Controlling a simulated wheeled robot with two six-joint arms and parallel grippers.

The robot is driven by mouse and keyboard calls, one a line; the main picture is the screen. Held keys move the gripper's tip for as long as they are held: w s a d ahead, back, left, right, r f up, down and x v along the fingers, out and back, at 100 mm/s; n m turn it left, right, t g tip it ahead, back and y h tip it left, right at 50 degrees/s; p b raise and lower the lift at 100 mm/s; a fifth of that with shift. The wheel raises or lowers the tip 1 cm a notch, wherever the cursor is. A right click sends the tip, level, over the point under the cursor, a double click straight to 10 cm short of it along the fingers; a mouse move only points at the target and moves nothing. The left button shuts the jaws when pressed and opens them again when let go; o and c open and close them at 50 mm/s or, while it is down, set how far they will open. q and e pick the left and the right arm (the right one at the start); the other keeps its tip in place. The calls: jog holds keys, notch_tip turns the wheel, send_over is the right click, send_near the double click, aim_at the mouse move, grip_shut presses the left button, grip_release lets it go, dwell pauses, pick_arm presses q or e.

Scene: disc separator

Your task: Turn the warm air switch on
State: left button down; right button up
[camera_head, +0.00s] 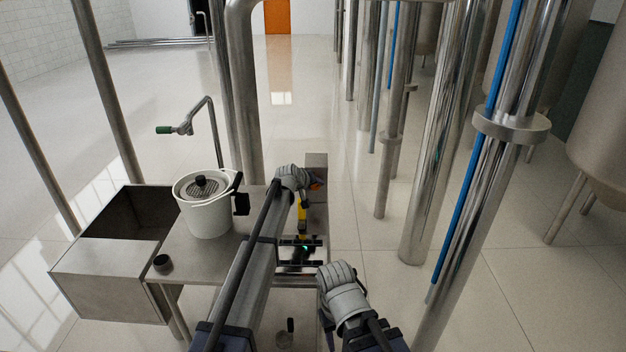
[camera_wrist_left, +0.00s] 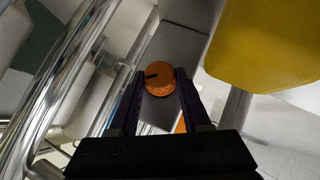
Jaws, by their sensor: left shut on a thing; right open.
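An orange round knob (camera_wrist_left: 160,78) with a dark mark on its face sits on a grey box (camera_wrist_left: 168,35) in the left wrist view. I take it to be the warm air switch. My left gripper (camera_wrist_left: 161,86) is shut on the knob, with one dark finger on each side of it. In the head view my left gripper (camera_head: 297,179) is at the grey box (camera_head: 316,160) behind the table, and the wrist hides most of the knob. My right gripper (camera_head: 342,288) is lower, near the table's right front corner, open, its fingers mostly hidden.
A yellow object (camera_wrist_left: 265,45) is close to my left gripper; yellow also shows in the head view (camera_head: 302,212). A white lidded pot (camera_head: 208,215) stands on the metal table (camera_head: 190,258) beside a sink (camera_head: 125,225). Steel pipes (camera_head: 440,140) rise on the right.

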pick_arm(q)
jog(key=m+y, duration=0.1)
jog(key=y, duration=0.1)
jog(key=m+y+p, duration=0.1)
jog(key=y, duration=0.1)
jog(key=shift+d+m+y, duration=0.3)
jog(key=shift+d, duration=0.1)
jog(key=shift+m+y, duration=0.3)
jog(key=shift+y, duration=0.4)
jog(key=shift+c, duration=1.9)
grip_release()
